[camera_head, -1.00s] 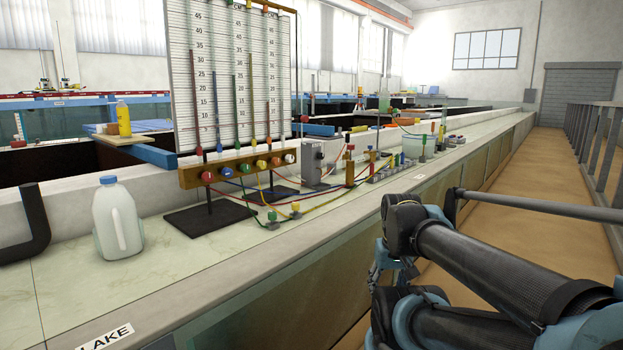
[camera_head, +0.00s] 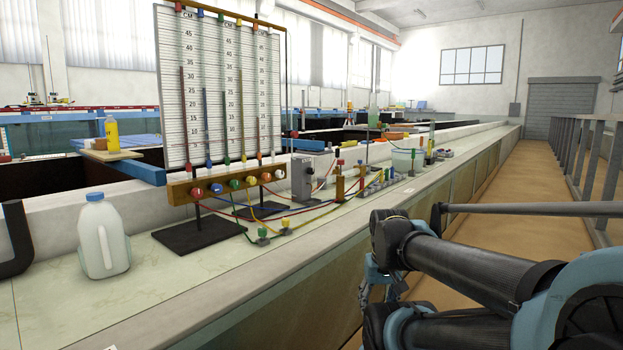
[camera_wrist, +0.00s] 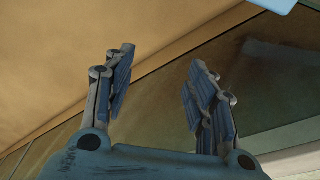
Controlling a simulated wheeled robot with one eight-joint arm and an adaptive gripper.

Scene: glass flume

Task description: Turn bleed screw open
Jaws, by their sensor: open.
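A manometer board (camera_head: 232,92) with a centimetre scale and coloured tubes stands on the bench. Along its lower wooden rail (camera_head: 183,197) sits a row of coloured round knobs. Two small valves with green and orange-yellow tops (camera_head: 263,233) stand on the bench in front of it. I cannot tell which part is the bleed screw. My gripper (camera_wrist: 160,75) is open and empty in the wrist view, with the tan floor and the flume's side behind it. In the head view my folded arm is at lower right, beside the bench and well apart from the board.
A white jug with a blue cap (camera_head: 103,238) stands at the bench's left. A grey box (camera_head: 311,176), wooden blocks and coloured hoses lie right of the board. A yellow bottle (camera_head: 112,134) is behind. The walkway (camera_head: 535,150) at right is clear, bordered by a railing (camera_head: 598,160).

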